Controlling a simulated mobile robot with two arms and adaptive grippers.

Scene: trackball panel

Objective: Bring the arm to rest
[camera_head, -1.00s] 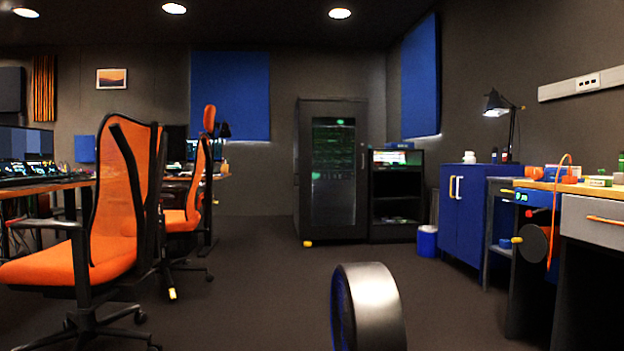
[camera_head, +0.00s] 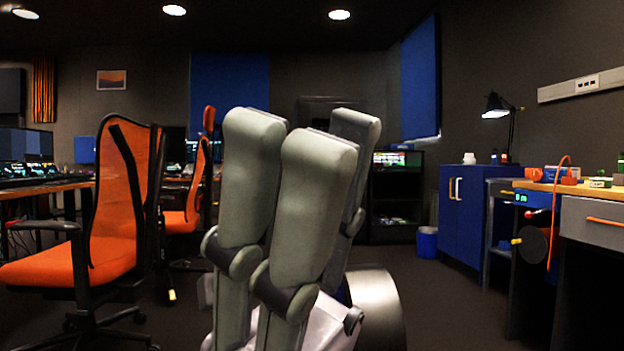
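My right gripper (camera_head: 308,140) is in the lower middle of the head view, close to the camera. Its grey-green fingers point upward and overlap in this view. They are long and nearly straight, with dark knuckle joints, and do not curl together at the tips. I see nothing held between them. My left gripper is not in view.
An orange office chair (camera_head: 120,210) stands at the left by a desk (camera_head: 45,189). On the right are a blue cabinet (camera_head: 465,215) and a workbench (camera_head: 590,222) with a drawer. A blue bin (camera_head: 427,243) stands at the back. Open floor (camera_head: 455,300) lies between.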

